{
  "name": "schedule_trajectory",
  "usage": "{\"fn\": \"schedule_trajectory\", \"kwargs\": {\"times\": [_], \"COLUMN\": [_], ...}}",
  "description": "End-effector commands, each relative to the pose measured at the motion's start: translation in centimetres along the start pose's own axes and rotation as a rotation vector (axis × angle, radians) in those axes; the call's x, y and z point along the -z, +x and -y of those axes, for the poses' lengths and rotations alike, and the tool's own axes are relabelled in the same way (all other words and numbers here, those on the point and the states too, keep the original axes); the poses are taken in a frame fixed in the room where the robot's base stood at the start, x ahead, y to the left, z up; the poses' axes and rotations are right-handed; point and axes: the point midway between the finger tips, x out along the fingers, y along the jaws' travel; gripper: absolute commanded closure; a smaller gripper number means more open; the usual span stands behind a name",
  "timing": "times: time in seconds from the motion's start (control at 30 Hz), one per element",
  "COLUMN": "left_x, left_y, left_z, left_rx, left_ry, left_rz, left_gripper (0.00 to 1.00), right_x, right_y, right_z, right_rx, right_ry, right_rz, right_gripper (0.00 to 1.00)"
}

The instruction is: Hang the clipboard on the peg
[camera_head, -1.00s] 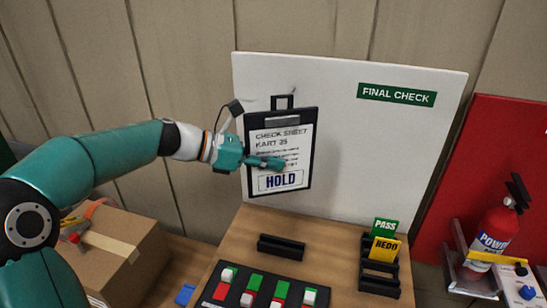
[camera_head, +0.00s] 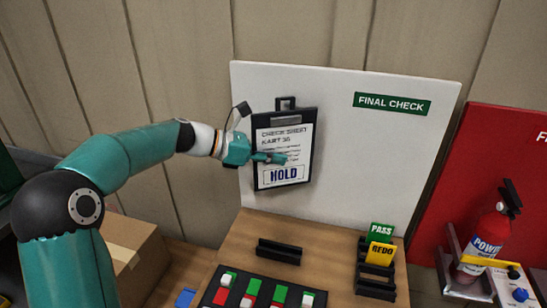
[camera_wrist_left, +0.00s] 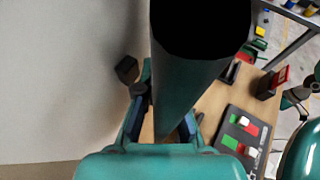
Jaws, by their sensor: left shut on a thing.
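The clipboard (camera_head: 302,144) is black with a white check sheet reading HOLD. It is upright in front of the white FINAL CHECK board (camera_head: 350,150), with its square hanging loop (camera_head: 286,103) on top. My left gripper (camera_head: 268,157) comes in from the left and is shut on the clipboard, its fingers across the sheet. Something dark shows inside the loop; I cannot tell whether the peg is through it. In the left wrist view a large dark shape between the gripper's fingers (camera_wrist_left: 165,125) hides most of the middle.
Below the board, a wooden table holds a black slotted holder (camera_head: 280,250), a panel with red and green patches (camera_head: 262,292), and a rack with PASS (camera_head: 381,231) and REDO (camera_head: 381,255) cards. A fire extinguisher (camera_head: 487,240) stands right; a cardboard box (camera_head: 130,250) is left.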

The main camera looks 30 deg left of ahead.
Motion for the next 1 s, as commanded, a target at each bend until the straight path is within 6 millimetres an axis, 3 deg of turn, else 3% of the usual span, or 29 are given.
{"fn": "schedule_trajectory", "kwargs": {"times": [0.6,1.0], "left_x": [0.0,0.5], "left_y": [1.8,2.2], "left_z": [-3.0,-3.4], "left_rx": [-0.005,-0.007], "left_ry": [-0.003,-0.005], "left_rz": [0.001,0.000], "left_gripper": [1.00,1.00], "right_x": [0.0,0.0], "right_y": [-1.9,-2.2], "right_z": [0.7,0.8], "right_rx": [0.000,0.000], "right_ry": [0.000,0.000], "right_rz": [0.000,0.000], "right_gripper": [0.65,0.65]}}
